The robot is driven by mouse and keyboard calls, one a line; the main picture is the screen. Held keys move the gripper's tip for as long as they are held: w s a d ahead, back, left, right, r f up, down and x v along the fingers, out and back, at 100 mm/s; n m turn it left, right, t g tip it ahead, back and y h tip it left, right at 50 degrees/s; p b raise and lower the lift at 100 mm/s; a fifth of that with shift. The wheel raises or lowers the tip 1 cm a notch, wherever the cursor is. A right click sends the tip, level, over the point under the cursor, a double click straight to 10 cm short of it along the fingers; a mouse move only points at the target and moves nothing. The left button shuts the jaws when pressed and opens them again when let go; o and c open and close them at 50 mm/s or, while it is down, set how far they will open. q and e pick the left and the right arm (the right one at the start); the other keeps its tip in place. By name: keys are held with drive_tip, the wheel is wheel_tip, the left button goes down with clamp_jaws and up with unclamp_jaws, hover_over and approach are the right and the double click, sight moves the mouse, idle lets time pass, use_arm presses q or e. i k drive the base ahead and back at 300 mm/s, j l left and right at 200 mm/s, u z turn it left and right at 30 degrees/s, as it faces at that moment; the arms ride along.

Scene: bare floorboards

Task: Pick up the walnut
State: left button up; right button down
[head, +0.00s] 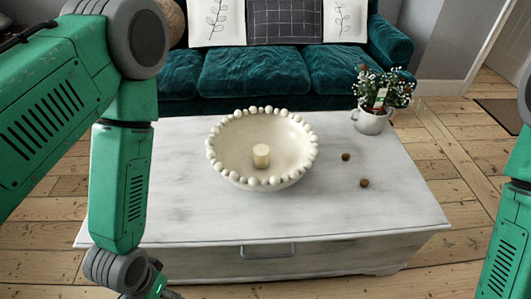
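Two small brown round things that look like walnuts lie on the white chest-like table, right of the bowl. One walnut (364,183) is nearer to me and the other walnut (346,157) is a little farther back. They lie apart from each other. My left arm hangs at the left, with its wrist low by the table's front left corner. Only a dark bit of the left gripper (172,294) shows at the bottom edge, so its fingers are cut off. My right arm comes in at the right edge, and its gripper is out of view.
A cream bowl (232,172) with a beaded rim stands mid-table, a pale candle (261,155) inside. A potted plant (372,121) stands at the back right corner. The white table (400,211) is clear at its front right. A teal sofa (255,72) is behind.

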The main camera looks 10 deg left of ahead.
sight(364, 183)
drive_tip(key=i+l+u, duration=0.15)
drive_tip(key=l+u, duration=0.85)
drive_tip(key=i+l, duration=0.05)
